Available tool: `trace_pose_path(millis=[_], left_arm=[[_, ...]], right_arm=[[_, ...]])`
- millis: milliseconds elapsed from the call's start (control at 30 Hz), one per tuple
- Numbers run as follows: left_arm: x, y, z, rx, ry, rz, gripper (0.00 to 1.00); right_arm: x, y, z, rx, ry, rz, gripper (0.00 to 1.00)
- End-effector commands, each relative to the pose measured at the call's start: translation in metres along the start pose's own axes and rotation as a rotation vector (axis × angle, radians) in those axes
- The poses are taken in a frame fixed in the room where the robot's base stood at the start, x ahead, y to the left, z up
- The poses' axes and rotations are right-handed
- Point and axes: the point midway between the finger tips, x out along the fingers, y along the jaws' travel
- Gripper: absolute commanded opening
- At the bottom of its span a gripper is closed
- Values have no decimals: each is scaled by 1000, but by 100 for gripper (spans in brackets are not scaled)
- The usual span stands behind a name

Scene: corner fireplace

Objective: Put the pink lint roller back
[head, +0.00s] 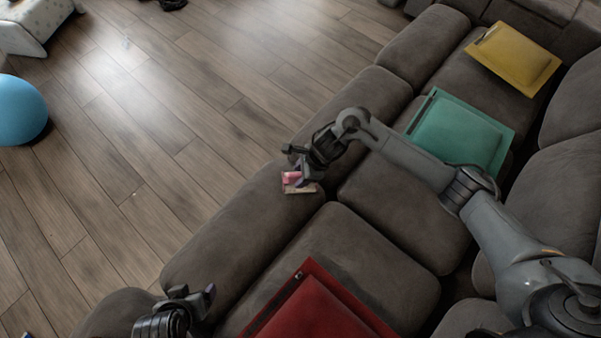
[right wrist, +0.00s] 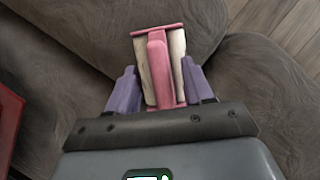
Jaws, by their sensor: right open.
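The pink lint roller (head: 291,178) is on the front edge of the grey sofa in the head view, at my right gripper. In the right wrist view the lint roller (right wrist: 157,70) shows a pink bar lengthwise over a cream body, with pink ends. My right gripper (head: 300,172) is open, its two purple fingers (right wrist: 158,88) one on each side of the roller's near part. I cannot tell whether they touch it. A small beige flat piece (head: 302,189) shows beside the pink part. My left gripper (head: 194,292) is low at the left, away from the roller; its opening is unclear.
A red cushion or case (head: 318,310), a green one (head: 460,132) and a yellow one (head: 515,56) lie on the sofa (head: 375,230). A blue ball (head: 18,110) is on the wooden floor (head: 130,150), which is mostly clear.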

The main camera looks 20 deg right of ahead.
Motion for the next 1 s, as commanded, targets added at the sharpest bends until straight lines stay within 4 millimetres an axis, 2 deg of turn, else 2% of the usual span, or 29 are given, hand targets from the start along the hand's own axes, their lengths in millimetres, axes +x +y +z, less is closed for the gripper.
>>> trace_pose_path(millis=[300, 500, 700, 1000], left_arm=[[-24, -3, -7, 7, -1, -6, 79], [-34, -2, -11, 5, 0, -4, 79], [-39, -1, -13, -1, 1, 1, 79], [-40, 0, -13, -6, 2, 5, 79]], right_arm=[[-60, -1, 1, -2, 1, -4, 51], [-92, 0, 1, -2, 1, -2, 51], [-111, 0, 0, -1, 0, -1, 51], [-116, 0, 0, 1, 0, 0, 51]])
